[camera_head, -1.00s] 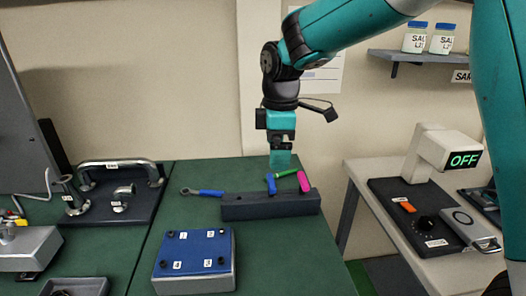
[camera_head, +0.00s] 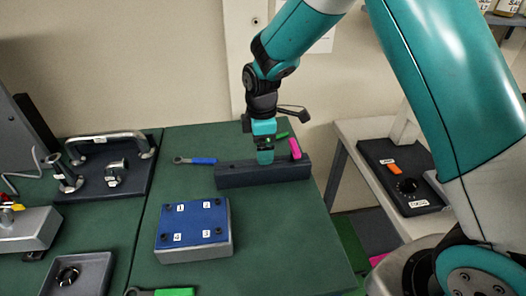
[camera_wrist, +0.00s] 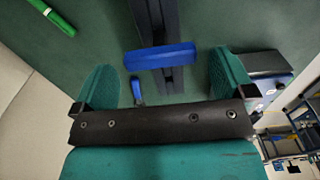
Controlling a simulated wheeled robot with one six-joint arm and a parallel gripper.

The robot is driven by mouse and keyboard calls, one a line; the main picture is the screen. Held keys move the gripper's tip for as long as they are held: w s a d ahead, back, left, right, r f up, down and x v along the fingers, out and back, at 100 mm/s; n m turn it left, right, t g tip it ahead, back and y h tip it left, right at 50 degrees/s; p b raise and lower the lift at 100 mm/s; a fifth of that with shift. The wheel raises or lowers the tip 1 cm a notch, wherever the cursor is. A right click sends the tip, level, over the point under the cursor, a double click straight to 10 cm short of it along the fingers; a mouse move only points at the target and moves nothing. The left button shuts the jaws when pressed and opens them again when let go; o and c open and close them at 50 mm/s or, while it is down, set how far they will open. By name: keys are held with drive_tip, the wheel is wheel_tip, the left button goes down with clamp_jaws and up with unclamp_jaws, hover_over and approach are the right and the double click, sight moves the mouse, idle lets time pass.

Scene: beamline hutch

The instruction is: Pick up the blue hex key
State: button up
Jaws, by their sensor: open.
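The blue hex key (camera_wrist: 160,56) shows in the wrist view as a blue handle lying across a dark rack. My gripper (camera_wrist: 166,88) is open, with one teal finger off each end of the handle. The handle sits in the gap between them in the picture; I cannot tell how far below the fingertips it is. In the head view my gripper (camera_head: 265,157) is over the dark rack (camera_head: 240,177) and hides the blue hex key.
A pink handle (camera_head: 295,149) stands on the rack just right of my gripper. A green tool (camera_head: 281,136) lies behind it. A blue-handled wrench (camera_head: 196,161) lies to the left. A blue-topped box (camera_head: 195,222) stands in front. Bare green table lies right of the box.

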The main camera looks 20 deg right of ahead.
wheel_tip(320, 180, down, 5)
drive_tip(key=shift+d+f+p, duration=0.1)
drive_tip(key=shift+d+p, duration=0.05)
drive_tip(key=shift+p, duration=0.85)
drive_tip(key=c, duration=1.2)
drive_tip(key=shift+o, duration=0.2)
wheel_tip(320, 180, up, 20)
drive_tip(key=b, duration=0.3)
drive_tip(key=shift+b, duration=0.4)
